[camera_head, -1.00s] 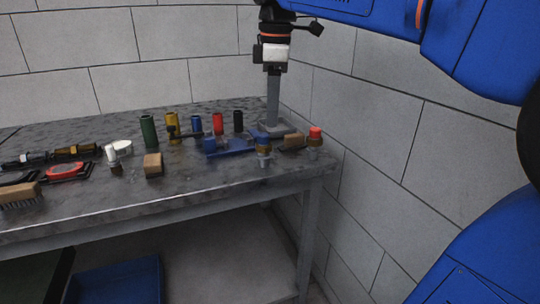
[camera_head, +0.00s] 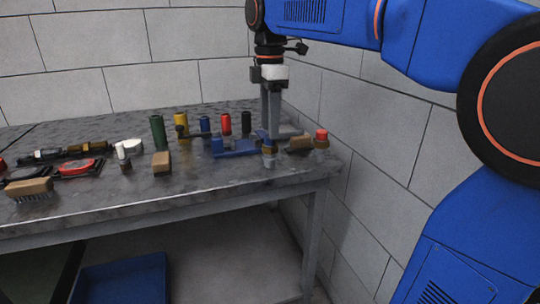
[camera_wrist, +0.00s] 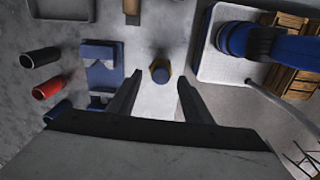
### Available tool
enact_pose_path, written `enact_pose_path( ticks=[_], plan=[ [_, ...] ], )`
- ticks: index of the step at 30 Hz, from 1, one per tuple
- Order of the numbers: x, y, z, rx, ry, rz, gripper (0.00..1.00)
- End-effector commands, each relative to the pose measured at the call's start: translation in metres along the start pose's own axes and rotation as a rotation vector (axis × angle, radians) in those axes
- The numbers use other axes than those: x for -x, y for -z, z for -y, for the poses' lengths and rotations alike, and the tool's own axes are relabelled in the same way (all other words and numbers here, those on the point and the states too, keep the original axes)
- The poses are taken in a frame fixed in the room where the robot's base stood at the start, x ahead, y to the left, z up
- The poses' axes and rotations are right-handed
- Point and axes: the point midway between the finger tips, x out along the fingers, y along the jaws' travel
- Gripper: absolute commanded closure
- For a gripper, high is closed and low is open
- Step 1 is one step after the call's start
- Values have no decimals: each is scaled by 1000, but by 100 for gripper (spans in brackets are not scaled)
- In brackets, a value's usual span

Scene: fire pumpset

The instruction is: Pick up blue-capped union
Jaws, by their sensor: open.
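The blue-capped union (camera_head: 268,148) stands upright near the front right of the metal table, a brassy body with a blue cap. It also shows in the wrist view (camera_wrist: 161,73), seen from above, in the gap between my fingertips. My gripper (camera_head: 274,128) is open and points down, just behind or over the union in the head view. In the wrist view my gripper (camera_wrist: 157,88) has its two fingers apart, one on each side of the union. Nothing is between the fingers' grip surfaces in contact that I can see.
A blue fixture (camera_head: 237,148) stands close left of the union; it is also in the wrist view (camera_wrist: 101,65). A red-capped fitting (camera_head: 321,140) and a wooden block (camera_head: 300,144) are to the right. Coloured cylinders, including a red one (camera_head: 226,124), stand behind. Block walls close in behind.

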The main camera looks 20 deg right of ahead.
Motion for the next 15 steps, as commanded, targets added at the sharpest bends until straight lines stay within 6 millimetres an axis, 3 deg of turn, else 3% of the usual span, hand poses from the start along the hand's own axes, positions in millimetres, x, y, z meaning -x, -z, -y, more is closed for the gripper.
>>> enact_pose_path(
  ticks=[3,15],
  plan=[
    [-18,0,1,0,2,0,54],
    [-50,0,2,0,3,1,54]
  ],
)
